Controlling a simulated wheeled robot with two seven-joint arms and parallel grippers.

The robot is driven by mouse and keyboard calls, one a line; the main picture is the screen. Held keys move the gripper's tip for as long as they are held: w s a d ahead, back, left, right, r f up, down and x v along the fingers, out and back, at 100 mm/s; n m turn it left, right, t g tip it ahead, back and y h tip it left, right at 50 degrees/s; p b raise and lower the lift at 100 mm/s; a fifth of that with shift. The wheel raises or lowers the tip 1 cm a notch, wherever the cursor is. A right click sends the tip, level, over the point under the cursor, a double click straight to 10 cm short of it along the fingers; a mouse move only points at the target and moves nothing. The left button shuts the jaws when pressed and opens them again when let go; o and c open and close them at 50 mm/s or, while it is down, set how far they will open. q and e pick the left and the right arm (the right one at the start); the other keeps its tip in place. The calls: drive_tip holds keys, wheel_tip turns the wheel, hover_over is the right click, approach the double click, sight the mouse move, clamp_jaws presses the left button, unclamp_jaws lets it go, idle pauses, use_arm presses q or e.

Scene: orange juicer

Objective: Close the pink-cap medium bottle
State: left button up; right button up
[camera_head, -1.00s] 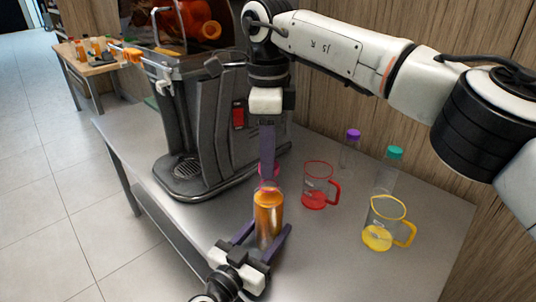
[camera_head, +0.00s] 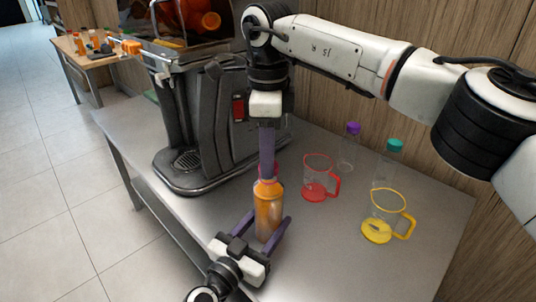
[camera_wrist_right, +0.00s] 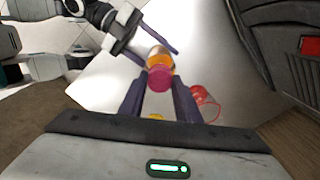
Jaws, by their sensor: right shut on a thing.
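The medium bottle (camera_head: 267,214), filled with orange juice, stands upright near the front of the table. My left gripper (camera_head: 267,229) has its purple fingers around the lower body of the bottle and is shut on it; this grip also shows in the right wrist view, where the bottle (camera_wrist_right: 158,56) appears orange. My right gripper (camera_head: 267,177) points straight down over the bottle and is shut on the pink cap (camera_wrist_right: 160,78). In the head view the cap is mostly hidden behind the fingers, just over the bottle's neck. I cannot tell whether cap and neck touch.
A red-handled jug (camera_head: 318,190) stands right of the bottle, and a yellow-handled jug (camera_head: 378,232) further right. Bottles with a purple cap (camera_head: 352,129) and a teal cap (camera_head: 394,146) stand behind. The juicer (camera_head: 210,130) is close at the left.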

drive_tip(key=shift+f, duration=0.55)
drive_tip(key=m, duration=1)
drive_tip(key=shift+m, duration=0.3)
drive_tip(key=m, duration=0.6)
drive_tip(key=shift+d, duration=0.1)
drive_tip(key=m, duration=1.5)
drive_tip(key=shift+d+m, duration=0.1)
drive_tip(key=shift+m, duration=0.2)
drive_tip(key=m, duration=0.4)
drive_tip(key=shift+f, duration=0.1)
drive_tip(key=m, duration=0.6)
